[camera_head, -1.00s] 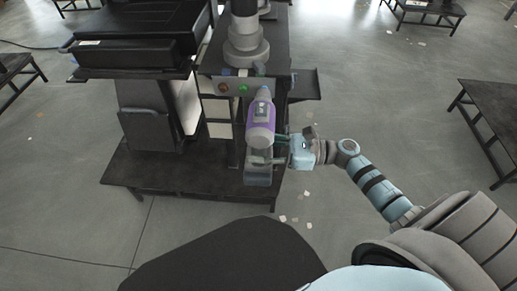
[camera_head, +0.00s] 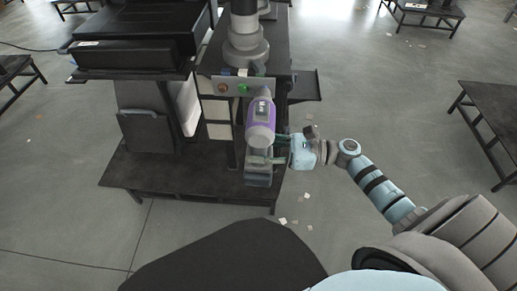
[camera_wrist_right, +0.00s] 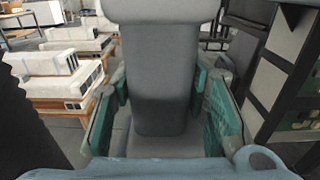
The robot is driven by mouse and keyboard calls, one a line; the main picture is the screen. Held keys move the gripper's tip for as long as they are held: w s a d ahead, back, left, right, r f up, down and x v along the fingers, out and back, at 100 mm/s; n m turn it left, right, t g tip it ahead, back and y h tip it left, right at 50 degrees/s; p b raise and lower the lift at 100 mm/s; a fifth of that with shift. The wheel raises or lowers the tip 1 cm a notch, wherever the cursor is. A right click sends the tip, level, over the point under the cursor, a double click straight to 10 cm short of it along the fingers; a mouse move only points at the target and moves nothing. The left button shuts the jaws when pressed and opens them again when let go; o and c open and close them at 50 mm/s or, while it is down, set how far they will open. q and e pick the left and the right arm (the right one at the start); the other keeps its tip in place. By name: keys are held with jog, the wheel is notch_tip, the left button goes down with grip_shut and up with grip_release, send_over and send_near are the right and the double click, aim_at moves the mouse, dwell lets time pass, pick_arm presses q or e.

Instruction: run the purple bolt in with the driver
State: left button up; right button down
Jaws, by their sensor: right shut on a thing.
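The driver (camera_head: 261,135) is purple and grey, with its nose pointing away toward a panel with an orange and a green button. Its grey grip (camera_wrist_right: 165,75) fills the middle of the right wrist view. My right gripper (camera_head: 276,150) is shut around the grip from the right, one green-lined finger (camera_wrist_right: 104,118) on each side. The driver's nose is just below the edge of the dark bench. I cannot make out the purple bolt; the driver may hide it. My left gripper is not in view.
The button panel (camera_head: 235,88) fronts the dark bench, which bears a grey stepped column (camera_head: 245,47). A dark shelf (camera_head: 303,86) juts out to the right. A low dark platform (camera_head: 190,190) lies below.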

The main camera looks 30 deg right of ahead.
jog(key=shift+w+d+b, duration=0.25)
jog(key=shift+w+b, duration=0.1)
jog(key=shift+b, duration=0.6)
dwell(0.7)
jog(key=shift+w, duration=0.1)
dwell(0.4)
jog(key=shift+d+r+b, duration=0.1)
jog(key=shift+b, duration=0.25)
jog(key=shift+s+a+p, duration=0.45)
jog(key=shift+s+p, duration=0.1)
jog(key=shift+s, duration=0.1)
jog(key=shift+s+a+p, duration=0.5)
jog(key=shift+s+a, duration=0.05)
jog(key=shift+s, duration=0.3)
jog(key=shift+s+a, duration=0.4)
jog(key=shift+s, duration=0.2)
